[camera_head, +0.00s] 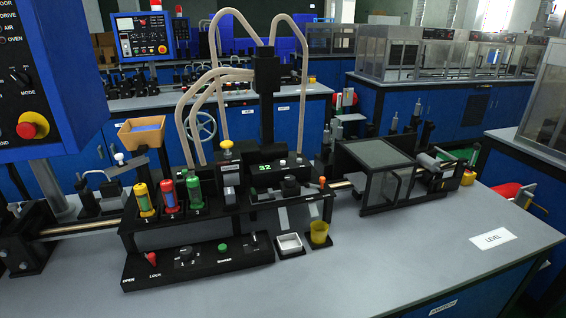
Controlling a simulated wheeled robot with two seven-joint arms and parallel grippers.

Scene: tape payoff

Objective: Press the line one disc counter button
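On the near bench stands a black machine with a small display (265,167) reading 32 in green. To the right of the display is a dark unit with a round black top (291,184). A yellow knob (226,146) tops a post left of the display. A green button (223,247) sits on the low front panel (200,262), beside a dial and a red lever (151,258). I cannot read which of these is labelled as the disc counter button. Neither of my grippers shows in this view.
Yellow, red and green cylinders (168,196) stand in a rack at left. A clear-sided box (378,172) stands at right.

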